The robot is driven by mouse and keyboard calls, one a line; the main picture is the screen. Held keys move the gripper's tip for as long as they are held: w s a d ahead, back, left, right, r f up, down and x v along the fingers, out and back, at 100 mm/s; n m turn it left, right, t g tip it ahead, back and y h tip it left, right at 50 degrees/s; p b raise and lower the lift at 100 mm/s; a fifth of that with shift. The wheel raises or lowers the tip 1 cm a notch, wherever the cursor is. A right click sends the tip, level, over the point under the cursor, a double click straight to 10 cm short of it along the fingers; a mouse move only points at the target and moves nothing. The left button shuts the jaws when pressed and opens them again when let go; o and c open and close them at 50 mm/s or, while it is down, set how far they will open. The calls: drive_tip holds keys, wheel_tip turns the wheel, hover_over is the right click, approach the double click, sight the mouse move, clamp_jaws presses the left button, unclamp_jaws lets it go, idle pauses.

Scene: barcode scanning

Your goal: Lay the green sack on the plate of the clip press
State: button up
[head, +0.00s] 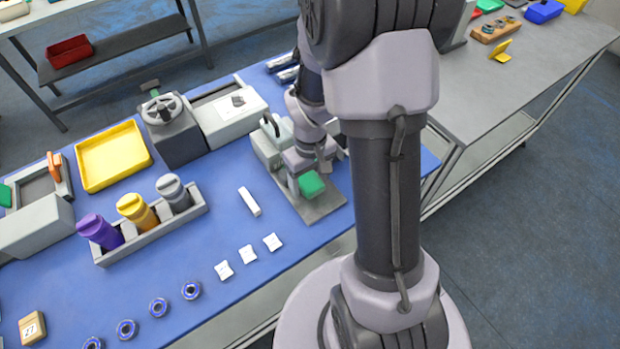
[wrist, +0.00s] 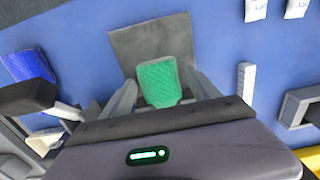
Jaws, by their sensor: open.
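The green sack (head: 312,184) lies over the grey plate of the clip press (head: 322,209), and appears to rest on it. In the wrist view the sack (wrist: 160,82) sits between my fingers, with the bare plate (wrist: 150,38) showing beyond it. My gripper (head: 305,174) is low over the plate; in the wrist view its two fingers (wrist: 163,84) stand open, one on each side of the sack. The sack's near end is hidden by my gripper's body. The press body (head: 270,147) stands behind the plate, partly covered by my arm.
A white bar (head: 249,201) lies left of the plate, and several white packets (head: 248,253) lie in front. A rack of bottles (head: 150,232) and a yellow tray (head: 113,155) stand further left. A blue sack-like item (wrist: 28,66) shows in the wrist view.

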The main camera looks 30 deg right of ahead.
sight(310, 182)
wheel_tip(310, 182, up, 12)
drive_tip(key=p, duration=0.4)
drive_tip(key=s+a+r+m+t+y, duration=0.1)
drive_tip(key=s+a+r+m+t, duration=0.1)
drive_tip(key=s+a+r, duration=0.3)
drive_tip(key=s+a+r+m+t+y, duration=0.1)
drive_tip(key=s+a+r+m+t, duration=0.1)
drive_tip(key=s+a+r, duration=0.4)
drive_tip(key=a+r+t, duration=0.1)
drive_tip(key=a+r, duration=0.2)
drive_tip(key=r, duration=0.2)
drive_tip(key=shift+a+r+m+t, duration=0.25)
drive_tip(key=shift+a+m+t, duration=0.05)
drive_tip(key=shift+m+t, duration=0.1)
